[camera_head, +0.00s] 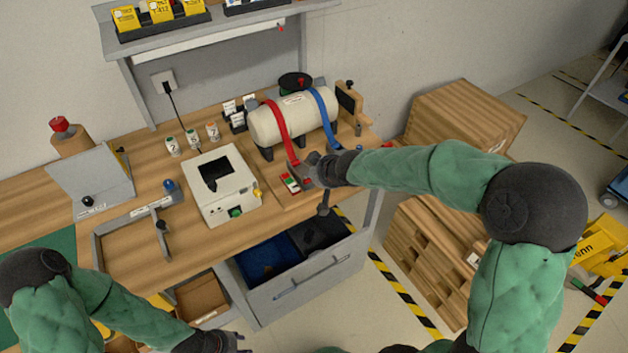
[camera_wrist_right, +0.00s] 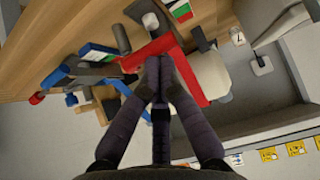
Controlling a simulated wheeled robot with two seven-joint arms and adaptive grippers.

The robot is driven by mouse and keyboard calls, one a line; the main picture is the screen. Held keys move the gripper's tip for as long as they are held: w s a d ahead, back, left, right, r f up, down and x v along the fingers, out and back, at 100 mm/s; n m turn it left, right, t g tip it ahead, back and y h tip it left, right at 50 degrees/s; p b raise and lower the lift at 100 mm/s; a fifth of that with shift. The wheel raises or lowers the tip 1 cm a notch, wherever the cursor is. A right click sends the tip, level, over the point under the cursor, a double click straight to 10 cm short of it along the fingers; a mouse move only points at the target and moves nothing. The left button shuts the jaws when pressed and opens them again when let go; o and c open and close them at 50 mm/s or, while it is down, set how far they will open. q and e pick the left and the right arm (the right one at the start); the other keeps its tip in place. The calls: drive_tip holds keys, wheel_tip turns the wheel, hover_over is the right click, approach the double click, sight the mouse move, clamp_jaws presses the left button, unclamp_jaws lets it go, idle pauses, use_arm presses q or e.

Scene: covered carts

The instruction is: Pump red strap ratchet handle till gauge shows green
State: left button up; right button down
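The red strap (camera_head: 277,127) runs over a cream tank and down to its ratchet (camera_head: 304,176) on the wooden base. The strap also shows in the right wrist view (camera_wrist_right: 194,82). The gauge (camera_head: 290,183), with red, white and green parts, lies beside the ratchet; where it reads is too small to tell. My right gripper (camera_head: 316,172) is at the ratchet and partly covers it. In the right wrist view its fingertips (camera_wrist_right: 159,62) are together over the red part; whether the handle is between them is hidden. My left gripper (camera_head: 238,341) is low, away from the bench top; its fingers are unclear.
A blue strap (camera_head: 325,110) crosses the tank (camera_head: 262,126) beside the red one. A white box device (camera_head: 222,186) stands left of the base. An open drawer (camera_head: 315,274) is below. Wooden crates (camera_head: 466,114) stand right of the bench.

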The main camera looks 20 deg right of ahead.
use_arm(q)
wheel_tip(320, 180, down, 7)
drive_tip(key=b, duration=0.6)
drive_tip(key=shift+s, duration=0.45)
use_arm(e)
drive_tip(key=shift+s+d+f, duration=0.1)
drive_tip(key=shift+s+f, duration=0.1)
drive_tip(key=shift+f, duration=0.45)
drive_tip(key=shift+s+a+f, duration=0.1)
drive_tip(key=shift+s+f, duration=0.15)
drive_tip(key=shift+f, duration=0.4)
drive_tip(key=shift+s+d+f, duration=0.1)
drive_tip(key=shift+s+f, duration=0.1)
drive_tip(key=shift+f, duration=0.45)
use_arm(q)
drive_tip(key=shift+f, duration=0.1)
